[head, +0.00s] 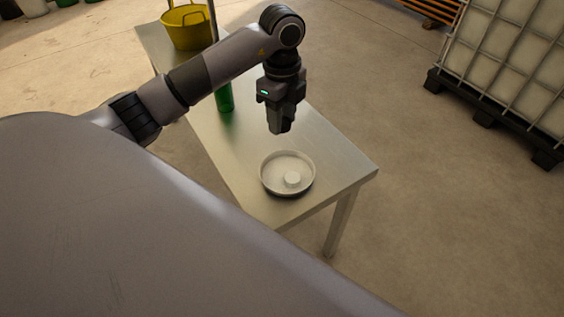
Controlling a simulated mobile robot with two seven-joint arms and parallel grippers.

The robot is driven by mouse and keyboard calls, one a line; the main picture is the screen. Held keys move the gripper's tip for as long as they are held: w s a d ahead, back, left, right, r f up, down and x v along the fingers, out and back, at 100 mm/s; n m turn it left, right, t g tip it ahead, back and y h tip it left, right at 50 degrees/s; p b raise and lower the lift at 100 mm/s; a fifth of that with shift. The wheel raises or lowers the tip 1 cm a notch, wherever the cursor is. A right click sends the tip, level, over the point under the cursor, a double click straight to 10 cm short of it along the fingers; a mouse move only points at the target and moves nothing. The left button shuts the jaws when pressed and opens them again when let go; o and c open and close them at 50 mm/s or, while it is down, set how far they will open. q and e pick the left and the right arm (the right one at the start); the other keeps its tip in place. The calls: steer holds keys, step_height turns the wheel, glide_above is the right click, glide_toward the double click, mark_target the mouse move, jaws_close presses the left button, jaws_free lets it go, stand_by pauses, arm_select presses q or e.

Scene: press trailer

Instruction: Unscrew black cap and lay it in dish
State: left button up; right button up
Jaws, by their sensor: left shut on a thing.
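My left gripper (281,127) points down over the table, a little above and behind the dish. It is shut on the black cap, which is hard to tell apart from the dark fingers. The dish (265,184) is a round, shallow, pale tray near the table's front end. A small white round piece (292,179) lies in it, right of its middle. A green bottle (224,99) stands on the table behind my left forearm, which hides its upper part. My right gripper is not in view.
The pale table (335,170) runs from back left to front right. A caged white tank (505,60) on a dark pallet stands on the floor at right. The table is bare around the dish.

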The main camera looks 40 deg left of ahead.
arm_select(q)
glide_above(282, 169)
step_height(282, 169, down, 8)
steer(key=shift+f+b, duration=0.2)
steer(key=shift+b, duration=0.25)
step_height(282, 169, down, 6)
steer(key=shift+r+b, duration=0.1)
steer(key=shift+b, duration=0.35)
steer(key=shift+f, duration=0.2)
steer(key=o, duration=0.9)
